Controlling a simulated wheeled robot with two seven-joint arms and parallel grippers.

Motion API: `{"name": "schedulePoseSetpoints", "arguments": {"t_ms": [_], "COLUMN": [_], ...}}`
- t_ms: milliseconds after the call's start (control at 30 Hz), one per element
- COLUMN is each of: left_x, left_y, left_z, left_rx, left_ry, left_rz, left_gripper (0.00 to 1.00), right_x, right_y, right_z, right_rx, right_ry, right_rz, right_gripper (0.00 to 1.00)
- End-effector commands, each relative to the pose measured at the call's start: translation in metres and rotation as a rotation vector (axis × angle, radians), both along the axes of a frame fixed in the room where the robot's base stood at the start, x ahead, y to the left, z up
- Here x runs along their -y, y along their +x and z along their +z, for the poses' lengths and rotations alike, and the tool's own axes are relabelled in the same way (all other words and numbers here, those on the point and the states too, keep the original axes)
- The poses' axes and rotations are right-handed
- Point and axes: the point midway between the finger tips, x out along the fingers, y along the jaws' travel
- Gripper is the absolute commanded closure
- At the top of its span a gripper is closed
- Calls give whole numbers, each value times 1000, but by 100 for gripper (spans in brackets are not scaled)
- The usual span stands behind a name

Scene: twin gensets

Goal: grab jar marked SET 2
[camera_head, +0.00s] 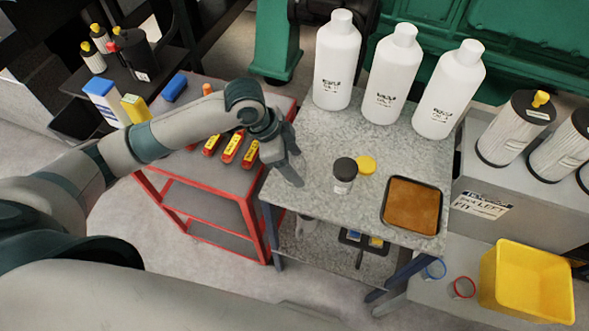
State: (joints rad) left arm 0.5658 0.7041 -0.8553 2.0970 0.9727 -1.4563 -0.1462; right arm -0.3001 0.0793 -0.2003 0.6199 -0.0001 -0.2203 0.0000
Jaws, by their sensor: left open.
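A small jar (344,175) with a dark lid and a pale label stands on the speckled grey table (310,215). The label's writing is too small to read, so I cannot tell whether it is marked SET 2. A yellow round cap (366,165) lies right beside it. My left gripper (291,168) is open, pointing down over the left side of the table, to the left of the jar and apart from it. My right gripper is not in view.
Three white bottles (337,62) stand along the table's back. A tray with brown liquid (412,206) is at the right of the jar. A red cart (200,173) with tools stands left. A yellow bin (527,281) and filter cylinders (515,128) are at the right.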

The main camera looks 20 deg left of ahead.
Motion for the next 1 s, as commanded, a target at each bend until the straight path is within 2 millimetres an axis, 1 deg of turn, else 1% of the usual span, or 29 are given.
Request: {"name": "schedulePoseSetpoints", "arguments": {"t_ms": [33,67,100,167,200,500,667,767,933,967,1000], "left_x": [0,0,0,0,0,0,0,0,0,2,7], "left_y": [0,0,0,0,0,0,1,1,2,-2,-10], "left_z": [0,0,0,0,0,1,6,14,39,43,47], "left_rx": [0,0,0,0,0,1,2,3,6,3,2], "left_ry": [0,0,0,0,0,0,0,0,-1,-1,-2], "left_rz": [0,0,0,0,0,0,0,-1,-1,-4,-6], "left_gripper": [37,44,54,68,78,79,79,79,79,79,79], "right_x": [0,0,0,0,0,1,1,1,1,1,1], "right_y": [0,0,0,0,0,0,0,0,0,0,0], "right_z": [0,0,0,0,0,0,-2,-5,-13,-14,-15], "right_rx": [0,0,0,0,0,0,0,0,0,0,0], "right_ry": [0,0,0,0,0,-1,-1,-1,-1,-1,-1], "right_rz": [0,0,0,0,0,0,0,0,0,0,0], "right_gripper": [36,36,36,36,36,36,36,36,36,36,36]}}
